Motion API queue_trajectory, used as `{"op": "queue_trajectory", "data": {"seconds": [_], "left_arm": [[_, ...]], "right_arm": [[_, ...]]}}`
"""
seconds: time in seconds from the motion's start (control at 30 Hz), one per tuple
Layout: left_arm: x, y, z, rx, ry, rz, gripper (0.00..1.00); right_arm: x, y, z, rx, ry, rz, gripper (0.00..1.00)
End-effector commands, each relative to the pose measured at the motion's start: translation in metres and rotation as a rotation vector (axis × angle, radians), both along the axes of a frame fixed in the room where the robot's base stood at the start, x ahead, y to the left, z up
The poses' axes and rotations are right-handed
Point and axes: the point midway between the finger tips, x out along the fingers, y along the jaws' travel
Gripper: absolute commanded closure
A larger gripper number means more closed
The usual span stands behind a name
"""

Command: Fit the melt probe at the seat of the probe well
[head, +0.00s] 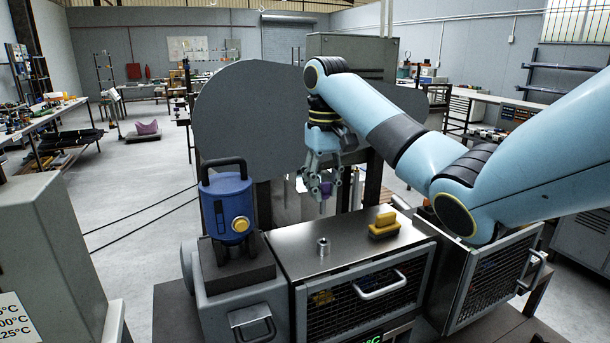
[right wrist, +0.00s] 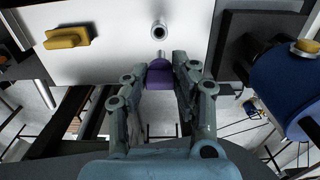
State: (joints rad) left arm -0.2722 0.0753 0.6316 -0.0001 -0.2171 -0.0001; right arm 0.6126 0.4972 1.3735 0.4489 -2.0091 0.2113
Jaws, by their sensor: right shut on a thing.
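The melt probe has a purple body (head: 326,189) and a thin metal tip pointing down. It also shows in the right wrist view (right wrist: 160,76), between the fingers. My right gripper (head: 321,183) is shut on the purple body and holds the probe above the steel top, towards its back edge. The probe well (head: 323,246) is a short metal collar standing on the steel top. In the right wrist view the well (right wrist: 159,29) lies straight ahead of the probe tip, with a gap between them. My left gripper is not in view.
A yellow-handled block (head: 384,224) sits on the steel top (head: 350,262), right of the well. A blue unit with a yellow knob (head: 228,205) stands to the left. A large dark grey panel (head: 250,115) rises behind. The steel around the well is clear.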

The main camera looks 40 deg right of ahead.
Motion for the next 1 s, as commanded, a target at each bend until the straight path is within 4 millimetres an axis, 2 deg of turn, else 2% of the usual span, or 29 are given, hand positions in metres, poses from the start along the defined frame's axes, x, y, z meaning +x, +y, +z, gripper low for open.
{"op": "queue_trajectory", "data": {"seconds": [0.07,0.13,0.3,0.43,0.57,0.77,0.87,1.0], "left_arm": [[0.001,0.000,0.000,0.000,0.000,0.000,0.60],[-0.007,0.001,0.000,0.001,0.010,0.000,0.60],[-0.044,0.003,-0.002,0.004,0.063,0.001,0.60],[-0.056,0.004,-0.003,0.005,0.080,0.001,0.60],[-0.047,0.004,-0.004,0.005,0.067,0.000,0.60],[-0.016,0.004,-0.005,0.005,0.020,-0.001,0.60],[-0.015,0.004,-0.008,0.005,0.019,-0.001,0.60],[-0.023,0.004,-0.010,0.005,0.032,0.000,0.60]], "right_arm": [[0.000,0.000,0.000,-0.001,0.000,0.000,1.00],[0.000,0.000,0.000,-0.001,0.000,0.000,1.00],[0.000,0.000,0.000,-0.001,0.000,0.000,1.00],[0.000,0.000,-0.002,-0.016,0.003,0.016,1.00],[0.000,0.000,-0.010,-0.015,0.004,0.015,1.00],[-0.001,0.000,-0.031,-0.016,0.007,0.015,1.00],[-0.001,0.000,-0.041,-0.017,0.006,0.015,1.00],[-0.001,0.000,-0.051,-0.016,0.006,0.015,1.00]]}}
